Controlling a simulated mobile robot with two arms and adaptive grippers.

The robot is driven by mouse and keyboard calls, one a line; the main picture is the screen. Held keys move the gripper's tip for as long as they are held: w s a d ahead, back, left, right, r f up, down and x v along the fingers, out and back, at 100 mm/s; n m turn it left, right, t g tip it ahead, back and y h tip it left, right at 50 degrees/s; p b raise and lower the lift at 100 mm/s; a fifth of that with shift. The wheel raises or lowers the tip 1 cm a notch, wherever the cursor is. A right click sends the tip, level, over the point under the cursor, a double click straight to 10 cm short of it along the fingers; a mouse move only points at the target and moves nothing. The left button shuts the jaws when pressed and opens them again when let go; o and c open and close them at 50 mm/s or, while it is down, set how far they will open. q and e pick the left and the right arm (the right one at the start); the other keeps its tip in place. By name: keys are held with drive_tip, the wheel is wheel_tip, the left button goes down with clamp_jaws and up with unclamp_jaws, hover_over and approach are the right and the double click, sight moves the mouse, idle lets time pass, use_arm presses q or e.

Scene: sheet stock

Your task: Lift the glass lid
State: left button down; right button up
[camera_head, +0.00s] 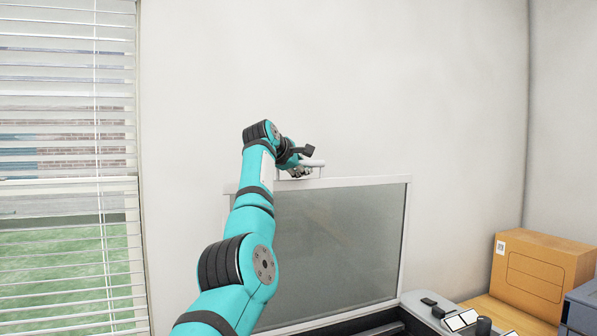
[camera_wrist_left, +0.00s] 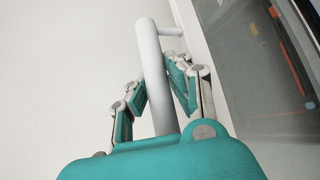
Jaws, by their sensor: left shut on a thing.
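The glass lid (camera_head: 335,245) is a grey see-through panel in a white frame, standing raised and nearly upright against the pale wall. Its white bar handle (camera_head: 313,163) is at the top edge. My left gripper (camera_head: 298,170) is at this handle, with the arm reaching up in front of the lid's left side. In the left wrist view the fingers of my left gripper (camera_wrist_left: 160,95) are on both sides of the white handle (camera_wrist_left: 152,60) and shut on it. The glass (camera_wrist_left: 262,60) shows at the right there. My right gripper is not in view.
A machine body (camera_head: 430,310) with small dark and white parts is below the lid at the right. A cardboard box (camera_head: 540,275) sits on a wooden surface, with a grey case (camera_head: 582,308) beside it. A window with blinds (camera_head: 65,170) is at the left.

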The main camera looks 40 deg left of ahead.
use_arm(q)
drive_tip(key=shift+d+r, duration=0.1)
drive_tip(key=shift+r, duration=0.4)
drive_tip(key=c, duration=1.3)
unclamp_jaws()
drive_tip(key=shift+d, duration=0.15)
drive_tip(key=shift+o, duration=0.7)
drive_tip(key=shift+s+d, duration=0.1)
drive_tip(key=shift+d, duration=0.25)
drive_tip(key=shift+a+f, duration=0.1)
drive_tip(key=shift+a, duration=0.1)
drive_tip(key=shift+s, duration=0.55)
drive_tip(key=v, duration=1.1)
drive_tip(key=shift+d+r, duration=0.25)
drive_tip(key=shift+d, duration=0.15)
drive_tip(key=shift+w, duration=0.1)
